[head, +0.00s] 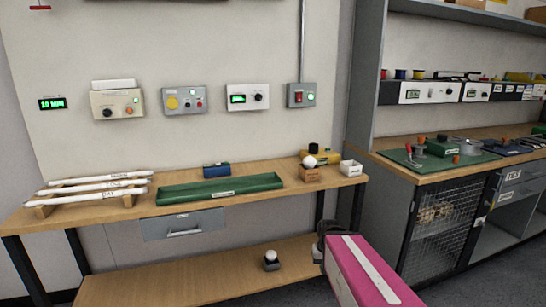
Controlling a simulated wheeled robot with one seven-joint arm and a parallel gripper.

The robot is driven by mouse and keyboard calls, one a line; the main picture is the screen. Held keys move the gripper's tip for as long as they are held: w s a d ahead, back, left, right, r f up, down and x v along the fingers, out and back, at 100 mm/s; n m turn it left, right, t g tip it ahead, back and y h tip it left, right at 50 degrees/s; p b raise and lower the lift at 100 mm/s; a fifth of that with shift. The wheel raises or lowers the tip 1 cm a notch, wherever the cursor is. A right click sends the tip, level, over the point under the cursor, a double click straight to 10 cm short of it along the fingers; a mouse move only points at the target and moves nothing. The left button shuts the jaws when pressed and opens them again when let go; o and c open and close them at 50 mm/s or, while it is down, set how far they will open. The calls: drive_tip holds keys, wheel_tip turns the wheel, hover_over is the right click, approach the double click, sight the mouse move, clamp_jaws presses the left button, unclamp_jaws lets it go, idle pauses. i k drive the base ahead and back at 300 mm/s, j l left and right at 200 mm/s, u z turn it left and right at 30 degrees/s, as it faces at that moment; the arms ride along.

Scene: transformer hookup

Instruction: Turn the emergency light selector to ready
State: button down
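Several control boxes hang on the wall, and their labels are too small to read. The beige box (117,103) at the left has a black knob (107,112), an orange light and a white bar-shaped fitting (113,84) above it; it may be the emergency light unit, but I cannot be sure. The knob's setting is not readable. A white box (248,97) has a green display and another black knob (259,97). My gripper (324,236) seems to be the dark part at the far end of my pink arm, low and well away from the boxes; its fingers are not clear.
A grey box (184,100) with a yellow button and a grey switch box (301,95) share the wall. Below, a wooden bench (330,182) carries white tubes (98,181), a green tray (220,188) and small boxes. A cluttered workbench (400,160) stands right.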

sight(107, 113)
drive_tip(key=u, duration=1.6)
